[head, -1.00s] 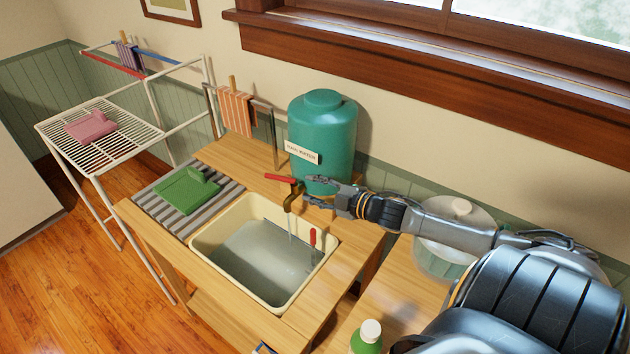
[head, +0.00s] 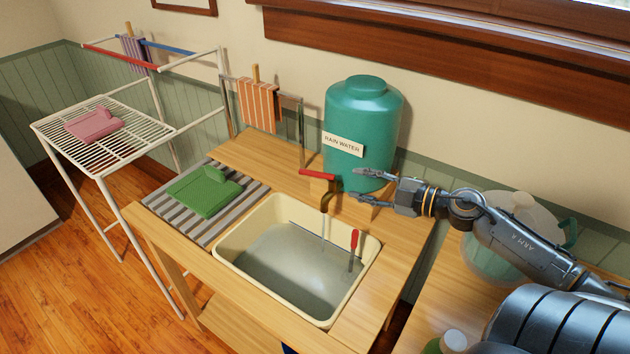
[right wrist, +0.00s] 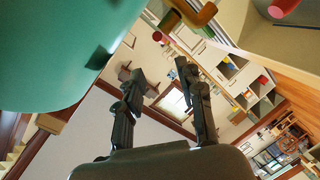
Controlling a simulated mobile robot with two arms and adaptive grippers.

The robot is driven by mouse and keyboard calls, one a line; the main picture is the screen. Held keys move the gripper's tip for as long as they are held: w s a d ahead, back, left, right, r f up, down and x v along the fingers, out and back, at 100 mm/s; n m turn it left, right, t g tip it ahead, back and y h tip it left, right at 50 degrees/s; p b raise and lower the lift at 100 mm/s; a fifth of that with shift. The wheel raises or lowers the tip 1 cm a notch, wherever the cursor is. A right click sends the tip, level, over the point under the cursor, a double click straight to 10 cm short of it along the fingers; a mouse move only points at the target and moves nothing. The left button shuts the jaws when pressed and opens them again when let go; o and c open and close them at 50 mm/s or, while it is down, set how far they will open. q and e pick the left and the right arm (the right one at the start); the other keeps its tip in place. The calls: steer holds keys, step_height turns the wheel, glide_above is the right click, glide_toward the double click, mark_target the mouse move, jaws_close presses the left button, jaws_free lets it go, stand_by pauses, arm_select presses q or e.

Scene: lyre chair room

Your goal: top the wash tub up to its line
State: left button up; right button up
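The cream wash tub (head: 264,291) is set in the wooden stand and holds greyish water (head: 290,272). A thin dark line runs along its far inner wall; the water's exact height against it is hard to tell. The green rain water barrel (head: 362,120) stands behind, with a brass tap (head: 328,200) over the tub and a red lever (head: 318,173) pointing left. A thin pale streak below the spout looks like running water. My right gripper (head: 361,184) is open and empty, just right of the tap; its parted fingers also show in the right wrist view (right wrist: 158,95). My left gripper is out of view.
A red-handled tool (head: 354,240) stands in the tub's right side. A drying rack (head: 105,150) stands further left. A glass jar (head: 500,250) and a white-capped bottle (head: 453,340) are at right.

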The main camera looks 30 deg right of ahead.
mark_target(323, 175)
steer(key=x, duration=1.1)
steer(key=shift+w+d+f+p, duration=0.15)
steer(key=shift+w+f+p, duration=0.2)
steer(key=shift+w, duration=0.05)
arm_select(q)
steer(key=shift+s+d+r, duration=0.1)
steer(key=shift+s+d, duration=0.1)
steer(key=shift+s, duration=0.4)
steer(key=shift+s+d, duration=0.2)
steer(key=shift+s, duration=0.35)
arm_select(e)
steer(key=shift+x, duration=0.75)
steer(key=shift+f, duration=0.1)
jaws_close()
